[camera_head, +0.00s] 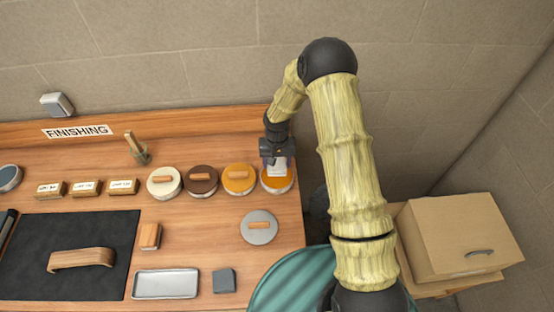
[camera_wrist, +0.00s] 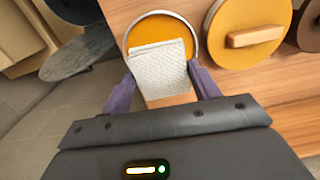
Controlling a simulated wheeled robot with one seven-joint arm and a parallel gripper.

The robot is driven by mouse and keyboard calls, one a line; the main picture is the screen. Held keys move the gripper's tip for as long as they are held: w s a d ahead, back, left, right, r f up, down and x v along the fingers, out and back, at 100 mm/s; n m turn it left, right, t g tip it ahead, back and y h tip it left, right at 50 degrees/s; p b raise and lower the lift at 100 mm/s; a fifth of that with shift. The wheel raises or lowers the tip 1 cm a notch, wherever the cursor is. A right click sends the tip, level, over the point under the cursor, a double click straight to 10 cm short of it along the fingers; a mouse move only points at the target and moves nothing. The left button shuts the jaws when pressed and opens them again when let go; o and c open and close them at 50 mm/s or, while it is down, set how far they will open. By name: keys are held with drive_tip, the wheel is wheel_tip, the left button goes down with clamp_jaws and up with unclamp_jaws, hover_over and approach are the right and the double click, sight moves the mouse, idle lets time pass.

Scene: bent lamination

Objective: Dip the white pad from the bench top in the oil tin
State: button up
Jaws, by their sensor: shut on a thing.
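My gripper (camera_head: 277,158) is shut on the white pad (camera_wrist: 157,65), which has a textured white face and a tan part between the purple fingers. In the head view the pad (camera_head: 277,171) shows below the gripper, at the rightmost round tin. That tin (camera_head: 277,187) is open, with amber-orange contents inside a pale rim. In the wrist view the pad covers the near part of the open tin (camera_wrist: 152,31). I cannot tell whether the pad touches the contents. A grey round lid (camera_head: 259,237) with a wooden handle lies on the bench in front of the tin.
An orange-lidded tin (camera_head: 239,187) stands close left of the open one, then brown (camera_head: 202,189) and cream (camera_head: 164,190) lidded tins. A metal tray (camera_head: 165,284), grey block (camera_head: 224,281) and wooden block (camera_head: 150,236) lie nearer. The bench's right edge is close; a cardboard-coloured box (camera_head: 463,235) stands beyond.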

drive_tip(key=shift+f+b, duration=1.9)
drive_tip(key=shift+f, duration=0.85)
drive_tip(key=shift+r, duration=0.2)
drive_tip(key=shift+r+p, duration=0.8)
drive_tip(key=shift+r, duration=0.55)
drive_tip(key=shift+w, duration=0.1)
drive_tip(key=shift+s, duration=0.2)
drive_tip(key=shift+w, duration=0.1)
drive_tip(key=shift+r+p, duration=1.5)
drive_tip(key=shift+r, duration=1)
